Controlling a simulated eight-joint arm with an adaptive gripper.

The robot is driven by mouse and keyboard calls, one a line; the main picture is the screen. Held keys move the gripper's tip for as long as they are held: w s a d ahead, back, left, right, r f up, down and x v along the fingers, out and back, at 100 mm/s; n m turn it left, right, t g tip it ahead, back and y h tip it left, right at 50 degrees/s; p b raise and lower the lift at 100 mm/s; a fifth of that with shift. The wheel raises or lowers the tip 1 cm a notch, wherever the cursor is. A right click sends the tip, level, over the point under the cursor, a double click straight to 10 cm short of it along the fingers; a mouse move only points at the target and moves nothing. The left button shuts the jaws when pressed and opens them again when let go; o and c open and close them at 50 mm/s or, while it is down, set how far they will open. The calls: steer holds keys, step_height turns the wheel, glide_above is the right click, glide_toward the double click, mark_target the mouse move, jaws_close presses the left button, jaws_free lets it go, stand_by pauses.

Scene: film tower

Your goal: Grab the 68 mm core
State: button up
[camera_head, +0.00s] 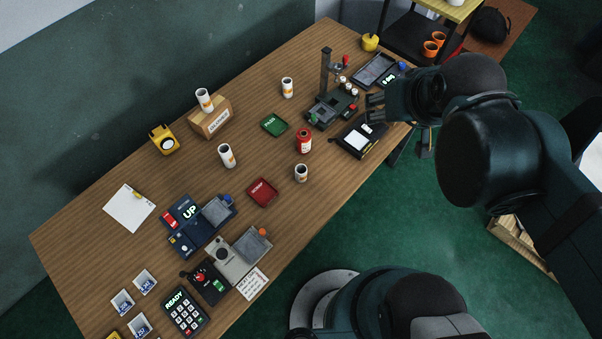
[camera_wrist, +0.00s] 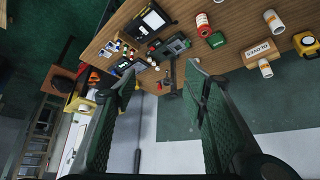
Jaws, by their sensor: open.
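I cannot read which is 68 mm. The wrist view shows a core (camera_wrist: 274,21) at top right and another (camera_wrist: 265,68) by the box. My gripper (camera_head: 376,106) is at the table's right end, apart from every core. Its fingers (camera_wrist: 162,82) are spread and empty in the wrist view.
A black stand with a post (camera_head: 325,75) and a dark pad (camera_head: 358,137) are left of my gripper. Devices and small bins fill the lower left.

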steer(key=w+a+f+n+g+b, duration=0.25)
steer(key=a+f+n, duration=0.25)
steer(key=f, duration=0.3)
steer(key=w+a+f+n+g+b, duration=0.1)
steer(key=w+a+f+n+b, duration=0.35)
steer(key=f, duration=0.35)
steer(key=n+g+b, duration=0.4)
steer(key=n+b, duration=0.1)
steer(key=n, duration=0.4)
glide_above(301, 166)
steer(key=s, duration=0.2)
step_height(301, 166, down, 18)
steer(key=f, duration=0.1)
steer(key=shift+r+t, duration=0.25)
steer(key=shift+r, duration=0.05)
steer(key=shift+f, duration=0.1)
steer(key=shift+f+b, duration=0.35)
steer(key=shift+f, duration=0.9)
steer(key=shift+f+b, duration=0.85)
steer(key=shift+f, duration=1.75)
